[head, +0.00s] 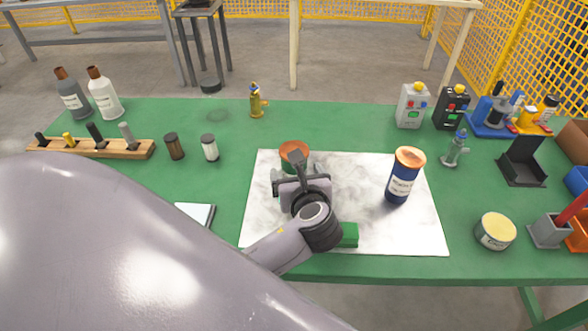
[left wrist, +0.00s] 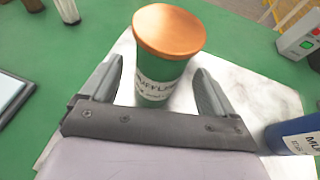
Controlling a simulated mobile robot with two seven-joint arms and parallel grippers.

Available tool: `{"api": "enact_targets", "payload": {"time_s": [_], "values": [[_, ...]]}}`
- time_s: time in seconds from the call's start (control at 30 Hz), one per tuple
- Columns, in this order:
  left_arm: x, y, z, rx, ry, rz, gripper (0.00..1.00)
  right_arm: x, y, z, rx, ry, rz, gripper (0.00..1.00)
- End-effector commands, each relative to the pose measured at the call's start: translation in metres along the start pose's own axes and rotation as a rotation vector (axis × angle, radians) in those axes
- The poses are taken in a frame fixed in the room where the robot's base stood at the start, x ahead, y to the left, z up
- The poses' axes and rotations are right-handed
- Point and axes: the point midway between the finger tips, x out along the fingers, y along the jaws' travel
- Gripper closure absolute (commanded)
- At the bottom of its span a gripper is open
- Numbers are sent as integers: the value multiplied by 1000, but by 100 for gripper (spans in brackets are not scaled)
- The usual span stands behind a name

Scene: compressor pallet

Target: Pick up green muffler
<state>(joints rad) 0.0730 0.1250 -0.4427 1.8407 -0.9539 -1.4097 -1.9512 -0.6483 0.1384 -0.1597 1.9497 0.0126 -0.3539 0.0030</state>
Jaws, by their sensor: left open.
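The green muffler, a green can with a copper-orange lid and a white label, stands upright on the white marbled sheet (head: 350,210). In the head view mostly its lid (head: 294,148) shows, with my gripper hiding much of the body. In the left wrist view the muffler (left wrist: 165,55) stands between and just beyond the fingers of my left gripper (left wrist: 159,70). The fingers are open, one on each side, with no clear contact. My left gripper (head: 298,168) also shows in the head view, close on the near side of the can. My right gripper is not in view.
A blue muffler (head: 402,182) stands to the right on the sheet. A green block (head: 349,235) lies near the front, partly behind my arm. A yellow-topped tin (head: 495,231), small dark jar (head: 174,147) and white jar (head: 210,147) stand around. Behind the sheet the green table is mostly clear.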

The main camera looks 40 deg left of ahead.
Motion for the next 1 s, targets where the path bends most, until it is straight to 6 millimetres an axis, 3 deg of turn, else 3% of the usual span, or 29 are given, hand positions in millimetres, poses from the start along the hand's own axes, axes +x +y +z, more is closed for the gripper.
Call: {"api": "enact_targets", "payload": {"time_s": [0.2, 0.47, 0.5, 0.7, 0.73, 1.0], "values": [[30, 1, 0, 0, -1, 1, 11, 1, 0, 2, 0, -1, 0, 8], [35, 1, 0, -1, 0, -1, 11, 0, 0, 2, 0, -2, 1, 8], [35, 1, 0, -1, 0, -1, 15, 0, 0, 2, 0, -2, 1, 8], [34, 1, 0, -1, 0, -1, 80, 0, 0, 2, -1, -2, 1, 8], [34, 0, 1, -3, -3, -2, 84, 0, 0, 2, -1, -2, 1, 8], [34, 0, 3, -3, -3, -2, 84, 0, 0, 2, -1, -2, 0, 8]]}}
